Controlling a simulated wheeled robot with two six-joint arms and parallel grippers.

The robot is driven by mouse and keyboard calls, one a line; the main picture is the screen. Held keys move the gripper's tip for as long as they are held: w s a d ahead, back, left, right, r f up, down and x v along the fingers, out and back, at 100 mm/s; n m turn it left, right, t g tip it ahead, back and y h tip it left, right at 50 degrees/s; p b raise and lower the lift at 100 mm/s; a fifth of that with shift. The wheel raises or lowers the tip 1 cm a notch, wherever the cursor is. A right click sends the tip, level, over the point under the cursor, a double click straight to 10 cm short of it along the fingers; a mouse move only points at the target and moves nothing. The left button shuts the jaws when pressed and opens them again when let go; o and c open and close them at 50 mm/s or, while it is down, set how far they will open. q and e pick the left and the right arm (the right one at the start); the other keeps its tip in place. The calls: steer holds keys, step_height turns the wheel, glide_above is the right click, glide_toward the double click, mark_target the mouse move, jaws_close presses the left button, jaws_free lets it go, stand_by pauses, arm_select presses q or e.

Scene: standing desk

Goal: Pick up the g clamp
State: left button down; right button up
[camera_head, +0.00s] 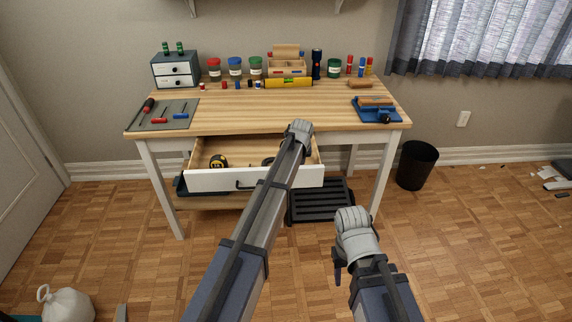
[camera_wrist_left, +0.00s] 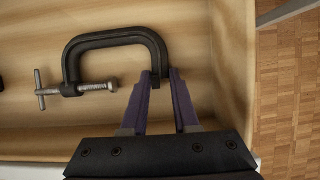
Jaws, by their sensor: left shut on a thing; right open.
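The g clamp (camera_wrist_left: 112,38) is a black C-shaped frame with a silver screw and cross handle. In the left wrist view it lies in the wooden drawer, screw to the left. My left gripper (camera_wrist_left: 162,78) is shut on the right end of its frame, one finger on each side. In the head view the clamp is a small dark shape (camera_head: 268,161) in the open drawer (camera_head: 207,181), partly hidden by my left arm. The left fingers are hidden there. My right gripper (camera_head: 338,262) is open and empty, low in front of the desk.
A yellow tape measure (camera_head: 218,160) lies at the drawer's left. The drawer's wooden walls stand close around my left gripper. The desk top (camera_head: 250,115) above has a clear middle. A black bin (camera_head: 416,165) stands right of the desk.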

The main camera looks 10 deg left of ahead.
arm_select(q)
steer(key=shift+r, duration=0.15)
step_height(320, 180, up, 10)
steer(key=p, duration=1)
